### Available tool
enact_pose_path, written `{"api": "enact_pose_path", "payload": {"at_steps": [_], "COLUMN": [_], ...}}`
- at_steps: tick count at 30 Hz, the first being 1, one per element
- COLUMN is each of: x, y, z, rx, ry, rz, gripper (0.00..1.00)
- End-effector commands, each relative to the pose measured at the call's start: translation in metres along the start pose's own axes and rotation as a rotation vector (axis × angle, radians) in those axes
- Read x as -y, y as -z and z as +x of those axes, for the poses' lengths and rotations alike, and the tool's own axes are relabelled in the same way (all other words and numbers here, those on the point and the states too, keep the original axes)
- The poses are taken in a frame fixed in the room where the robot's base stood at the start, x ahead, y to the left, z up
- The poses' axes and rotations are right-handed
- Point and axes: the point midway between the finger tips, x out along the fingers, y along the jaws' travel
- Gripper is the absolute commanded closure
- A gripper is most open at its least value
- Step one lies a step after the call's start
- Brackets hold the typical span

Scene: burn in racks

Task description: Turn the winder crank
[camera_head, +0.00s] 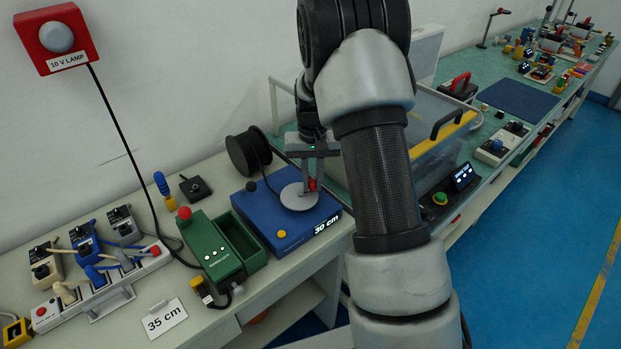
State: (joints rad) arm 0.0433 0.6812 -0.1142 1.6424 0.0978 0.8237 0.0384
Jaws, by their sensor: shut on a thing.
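The winder is a blue box (282,228) on the bench, with a grey disc (296,200) on top and a display (327,223) reading "30 cm". The crank's red knob (312,185) stands at the disc's far right side. My gripper (312,182) points down over the disc, with its fingers shut around the red knob. The fingers partly hide the knob. A yellow button (282,234) and a small black knob (251,186) are also on the box.
A black spool (242,153) stands behind the winder. A green box (212,254) with an open tray is close on its left. A "35 cm" card (165,319) stands at the front. A clear-sided case (428,130) is on the right, behind my arm.

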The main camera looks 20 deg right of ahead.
Motion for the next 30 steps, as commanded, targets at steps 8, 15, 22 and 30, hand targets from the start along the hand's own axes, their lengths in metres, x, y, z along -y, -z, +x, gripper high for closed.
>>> {"api": "enact_pose_path", "payload": {"at_steps": [8,15,22,30], "x": [-0.0015,-0.0019,-0.0019,-0.0018], "y": [-0.0043,-0.0063,-0.0067,-0.0067], "z": [-0.0016,-0.0014,-0.0013,-0.0013], "rx": [-0.004,-0.003,-0.003,-0.003], "ry": [0.0,0.0,0.001,0.001], "rz": [0.145,0.198,0.209,0.207], "gripper": [1.0,1.0,1.0,0.75]}}
